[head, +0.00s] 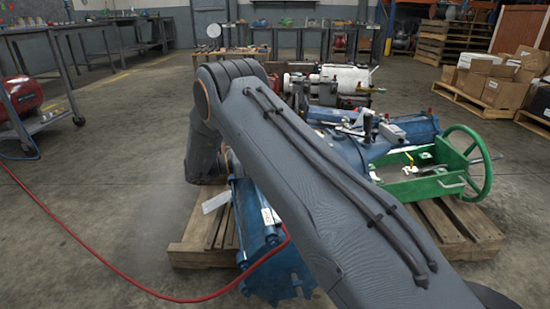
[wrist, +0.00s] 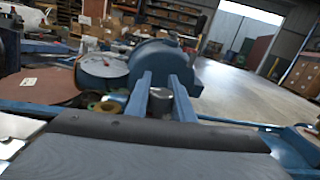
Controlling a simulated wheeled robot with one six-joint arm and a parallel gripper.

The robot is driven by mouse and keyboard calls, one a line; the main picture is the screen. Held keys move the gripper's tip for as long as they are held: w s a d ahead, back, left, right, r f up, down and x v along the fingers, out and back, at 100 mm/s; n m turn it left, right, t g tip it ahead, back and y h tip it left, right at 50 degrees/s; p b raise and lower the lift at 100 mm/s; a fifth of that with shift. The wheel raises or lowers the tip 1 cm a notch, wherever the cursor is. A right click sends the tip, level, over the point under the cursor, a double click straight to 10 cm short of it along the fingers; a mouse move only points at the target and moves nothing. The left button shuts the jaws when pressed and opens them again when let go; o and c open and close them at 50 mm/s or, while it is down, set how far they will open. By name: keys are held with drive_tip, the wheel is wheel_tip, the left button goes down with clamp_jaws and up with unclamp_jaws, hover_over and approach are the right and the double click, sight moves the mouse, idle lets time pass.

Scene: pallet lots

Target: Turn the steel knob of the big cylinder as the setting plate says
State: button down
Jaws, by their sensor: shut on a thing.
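In the wrist view my gripper (wrist: 161,82) has its two blue-grey fingers on either side of a small grey steel knob (wrist: 161,101), shut on it. The knob's marking is not readable. A round pale dial-like face (wrist: 103,65) is to the left of the fingers; I cannot tell whether it is the setting plate. In the head view a big blue cylinder (head: 258,245) lies on the pallet, partly behind my arm, with a white label (head: 270,216) on it. My gripper and the knob are hidden in the head view.
The wooden pallet (head: 190,246) also carries blue machinery and a green frame with a handwheel (head: 487,165). A red hose (head: 90,255) crosses the floor to the cylinder. A trolley with a red tank (head: 22,95) stands at left. Cartons (head: 497,92) are at right; the left floor is mostly clear.

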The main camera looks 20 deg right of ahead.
drive_tip(key=shift+s+a+m+g+b, duration=0.2)
drive_tip(key=shift+m+g, duration=0.25)
drive_tip(key=shift+g, duration=0.3)
drive_tip(key=shift+s+d+m+g+b, duration=0.1)
drive_tip(key=shift+m+g+b, duration=0.3)
drive_tip(key=shift+g, duration=0.35)
drive_tip(key=c, duration=1.6)
unclamp_jaws()
drive_tip(key=shift+a, duration=0.1)
drive_tip(key=shift+o, duration=0.3)
drive_tip(key=shift+r, duration=0.1)
wheel_tip(320, 180, up, 10)
drive_tip(key=p, duration=0.5)
